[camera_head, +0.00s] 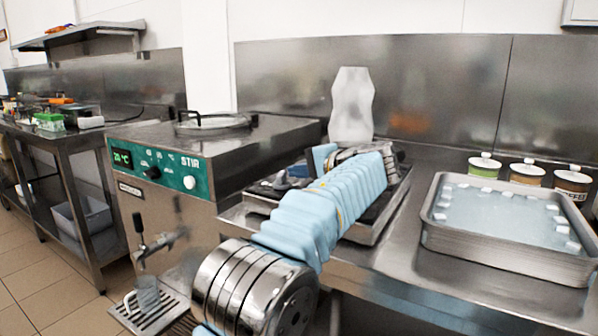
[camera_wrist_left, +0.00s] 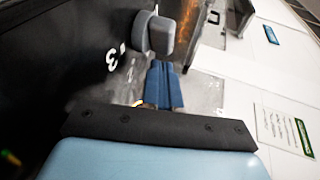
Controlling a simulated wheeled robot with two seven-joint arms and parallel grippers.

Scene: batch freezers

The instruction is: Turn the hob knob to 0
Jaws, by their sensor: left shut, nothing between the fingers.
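The hob (camera_head: 372,228) is a low, dark-topped steel unit on the counter in the head view, largely covered by my left arm. In the left wrist view, the hob knob (camera_wrist_left: 154,34) is a grey round knob with a raised grip on a black panel. White marks show beside it, including a "3" (camera_wrist_left: 112,58). My left gripper (camera_wrist_left: 162,66) has its blue fingers together and empty, with the tips close to the knob. I cannot tell whether they touch it. The knob is not clear in the head view. My right gripper is not in view.
A batch freezer (camera_head: 160,186) with a green panel stands left of the hob. A white bottle-like container (camera_head: 352,105) stands behind it. A steel tray (camera_head: 505,255) with white cubes lies to the right, with several lidded jars (camera_head: 526,172) behind it.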

